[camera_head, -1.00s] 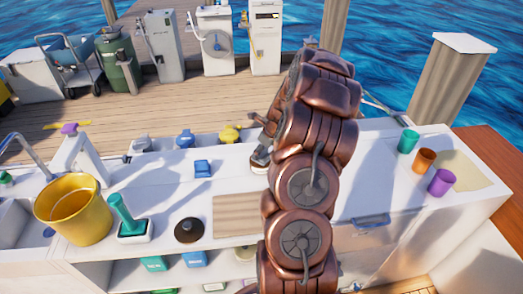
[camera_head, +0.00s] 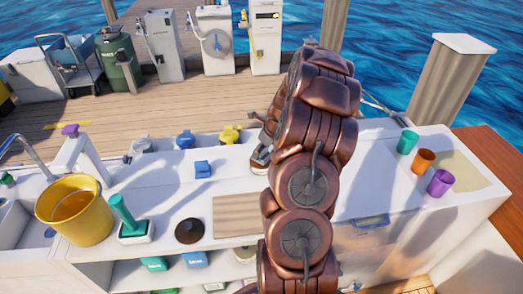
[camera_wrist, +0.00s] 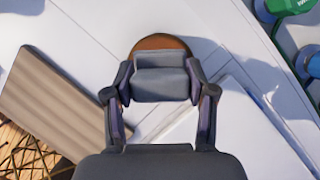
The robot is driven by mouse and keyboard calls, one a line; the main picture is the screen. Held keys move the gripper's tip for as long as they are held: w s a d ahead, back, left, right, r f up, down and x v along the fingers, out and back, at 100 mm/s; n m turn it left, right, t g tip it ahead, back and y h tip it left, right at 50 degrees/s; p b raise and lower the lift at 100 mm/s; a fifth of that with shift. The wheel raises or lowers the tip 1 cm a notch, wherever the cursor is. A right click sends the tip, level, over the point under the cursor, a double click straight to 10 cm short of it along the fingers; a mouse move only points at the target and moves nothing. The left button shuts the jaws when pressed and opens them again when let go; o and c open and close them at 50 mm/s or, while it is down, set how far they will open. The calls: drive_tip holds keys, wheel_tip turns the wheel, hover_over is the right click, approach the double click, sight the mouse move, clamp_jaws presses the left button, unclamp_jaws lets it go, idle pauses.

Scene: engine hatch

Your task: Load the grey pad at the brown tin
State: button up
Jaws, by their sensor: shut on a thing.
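In the wrist view my gripper (camera_wrist: 160,101) is shut on the grey pad (camera_wrist: 160,82), a dark grey block held between its two fingers. The brown tin (camera_wrist: 158,42) shows as a rounded brown top just beyond the pad. The pad covers most of it, and I cannot tell whether the two touch. In the head view my copper-coloured arm stands in front of the counter and hides most of my gripper, the pad and the tin.
A slatted board (camera_head: 240,215) lies on the white counter left of my arm. A dark round lidded object (camera_head: 189,231), a green-handled tool (camera_head: 125,218) and a yellow bucket (camera_head: 74,208) stand further left. Cups, including an orange one (camera_head: 423,161), stand right.

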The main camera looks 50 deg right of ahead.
drive_tip(key=shift+r+p, duration=1.75)
drive_tip(key=shift+r, duration=1.3)
drive_tip(key=shift+w, duration=0.1)
drive_tip(key=w+a+r+n+g, duration=0.1)
drive_tip(key=w+a+n+g, duration=0.1)
drive_tip(key=a+n, duration=0.9)
drive_tip(key=w+a+r+n+g, duration=0.2)
drive_tip(key=a+n+g, duration=0.2)
drive_tip(key=a+n, duration=0.8)
drive_tip(key=w+a+r+n+g, duration=0.2)
drive_tip(key=w+a+n, duration=0.1)
drive_tip(key=a+n, duration=0.8)
drive_tip(key=a, duration=0.3)
drive_tip(key=shift+a+g+h, duration=0.15)
drive_tip(key=shift+g+h, duration=0.15)
drive_tip(key=shift+g, duration=0.1)
